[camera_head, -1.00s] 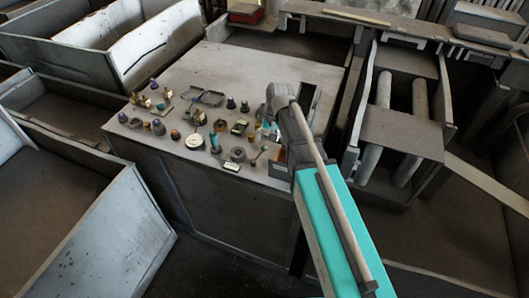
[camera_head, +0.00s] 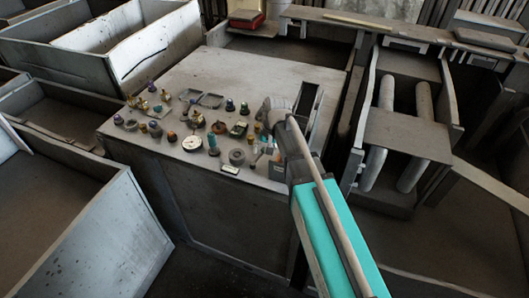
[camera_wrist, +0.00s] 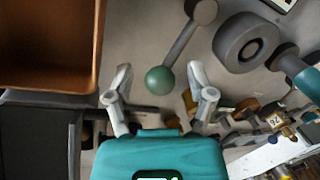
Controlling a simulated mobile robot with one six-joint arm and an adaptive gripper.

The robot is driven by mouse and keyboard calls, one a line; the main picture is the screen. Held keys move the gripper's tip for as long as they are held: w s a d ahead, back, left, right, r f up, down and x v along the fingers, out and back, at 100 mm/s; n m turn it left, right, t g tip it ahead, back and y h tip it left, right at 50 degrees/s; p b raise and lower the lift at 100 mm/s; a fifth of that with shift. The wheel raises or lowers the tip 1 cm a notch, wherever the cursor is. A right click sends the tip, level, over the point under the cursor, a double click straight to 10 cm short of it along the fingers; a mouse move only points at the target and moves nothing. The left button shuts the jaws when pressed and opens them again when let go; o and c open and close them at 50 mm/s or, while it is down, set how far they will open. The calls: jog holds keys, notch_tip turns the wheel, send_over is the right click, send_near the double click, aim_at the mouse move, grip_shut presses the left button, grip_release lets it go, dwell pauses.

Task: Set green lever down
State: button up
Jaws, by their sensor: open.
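The green lever has a green ball (camera_wrist: 160,80), a grey rod and a round grey base (camera_wrist: 203,11), all in the wrist view. The ball lies between the spread fingertips of my gripper (camera_wrist: 158,68), with visible gaps on both sides. The rod runs up and right, away from the gripper. The lever appears at the grey worktop (camera_head: 275,85); whether it touches the surface is not clear. In the head view my gripper is at the worktop's front right, largely hidden by my arm, and the lever there is too small to make out clearly.
A brown open bin (camera_wrist: 45,45) is left of the lever. A thick grey ring (camera_wrist: 246,42) and a teal cylinder (camera_wrist: 306,79) are on its right. Several small parts crowd the worktop's front left, including a white dial (camera_head: 192,143). The worktop's back is clear.

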grip_shut()
dwell(0.4)
